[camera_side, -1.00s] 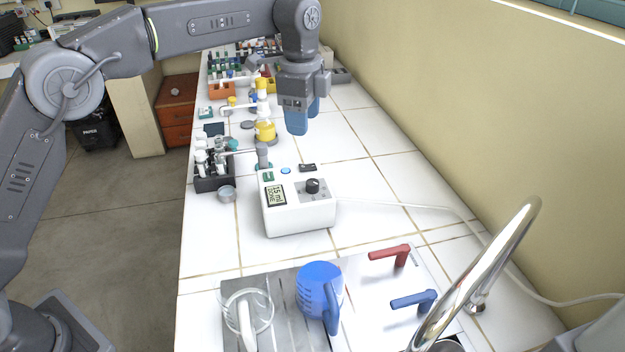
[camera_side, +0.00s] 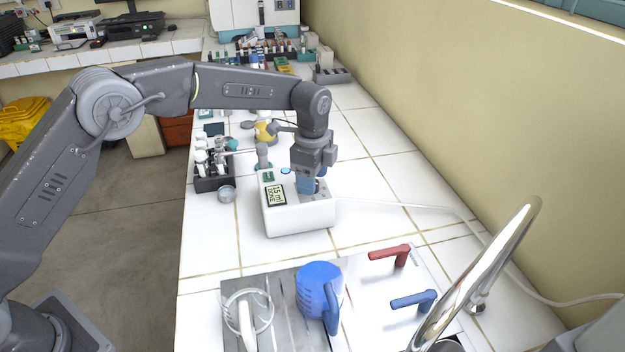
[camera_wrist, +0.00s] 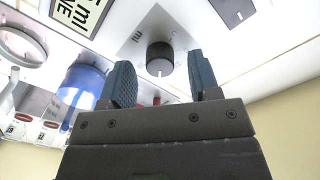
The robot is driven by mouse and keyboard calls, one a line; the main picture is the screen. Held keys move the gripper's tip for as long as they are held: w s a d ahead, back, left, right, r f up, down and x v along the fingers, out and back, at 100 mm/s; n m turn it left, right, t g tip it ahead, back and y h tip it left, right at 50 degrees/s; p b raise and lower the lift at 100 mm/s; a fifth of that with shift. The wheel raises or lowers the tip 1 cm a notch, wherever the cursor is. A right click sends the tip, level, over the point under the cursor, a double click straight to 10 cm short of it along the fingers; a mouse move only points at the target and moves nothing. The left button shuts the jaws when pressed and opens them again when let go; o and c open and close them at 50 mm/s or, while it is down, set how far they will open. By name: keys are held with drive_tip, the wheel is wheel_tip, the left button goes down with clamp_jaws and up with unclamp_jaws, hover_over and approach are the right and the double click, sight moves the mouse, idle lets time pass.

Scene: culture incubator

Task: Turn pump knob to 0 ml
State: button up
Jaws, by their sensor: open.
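The white pump box (camera_side: 300,217) stands on the tiled bench in the side view. Its display (camera_side: 277,194) seems to read 15 ml, with a second line that looks like DONE. The dark round knob (camera_wrist: 160,57) shows in the wrist view, with a white mark on its lower edge; in the side view my gripper mostly hides it. My gripper (camera_wrist: 165,80) is open, its two blue fingers on either side of the knob with gaps between them and it. In the side view the gripper (camera_side: 312,188) points down over the knob side of the pump.
A tube rack (camera_side: 214,180) and a small round metal dish (camera_side: 227,194) stand left of the pump. A blue jug (camera_side: 318,285), a clear beaker (camera_side: 247,310), red and blue tap handles and a curved faucet (camera_side: 490,265) are in front. Bench right of the pump holds only a cable.

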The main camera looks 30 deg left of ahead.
drive_tip(key=shift+f, duration=0.65)
drive_tip(key=c, duration=0.9)
